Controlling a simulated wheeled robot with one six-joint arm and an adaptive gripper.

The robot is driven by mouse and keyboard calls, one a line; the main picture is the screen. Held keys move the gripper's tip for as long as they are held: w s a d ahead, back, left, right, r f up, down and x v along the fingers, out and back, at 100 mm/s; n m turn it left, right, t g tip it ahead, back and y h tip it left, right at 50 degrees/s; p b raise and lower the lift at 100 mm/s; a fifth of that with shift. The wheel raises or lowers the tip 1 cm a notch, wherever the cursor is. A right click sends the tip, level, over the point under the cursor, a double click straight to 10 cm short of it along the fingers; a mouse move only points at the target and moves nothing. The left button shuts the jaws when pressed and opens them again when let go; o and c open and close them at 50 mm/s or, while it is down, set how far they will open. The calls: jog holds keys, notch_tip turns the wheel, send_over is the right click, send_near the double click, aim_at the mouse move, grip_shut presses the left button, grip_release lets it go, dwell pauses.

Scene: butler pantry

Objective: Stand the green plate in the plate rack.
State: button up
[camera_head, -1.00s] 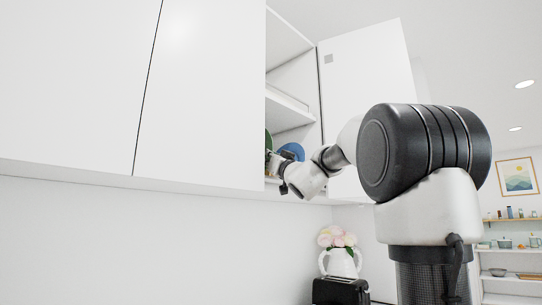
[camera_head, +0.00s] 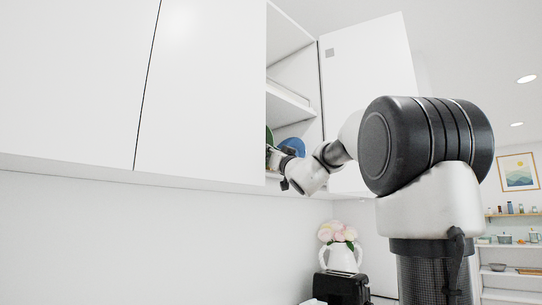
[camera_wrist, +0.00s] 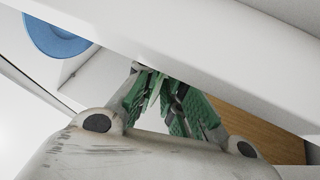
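The green plate (camera_head: 269,138) shows in the head view as a narrow strip at the left of the open cabinet bay, mostly cut off by the cabinet front. My gripper (camera_head: 273,158) reaches into the bay just below that strip. In the wrist view my gripper (camera_wrist: 165,80) shows two fingers with dark green ribbed parts drawn close together, their tips partly hidden by a white panel. I cannot tell whether they grip the plate's edge. The plate rack is not clearly visible.
A blue plate (camera_head: 292,146) stands in the bay right of the green one; it also shows in the wrist view (camera_wrist: 52,38). The white panel (camera_wrist: 200,60) lies close to my fingers. An open cabinet door (camera_head: 370,85) stands at right. A flower jug (camera_head: 341,262) and black toaster (camera_head: 340,288) are below.

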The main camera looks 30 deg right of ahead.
jog(key=shift+o, duration=1.2)
jog(key=shift+f, duration=0.1)
jog(key=v, duration=1.2)
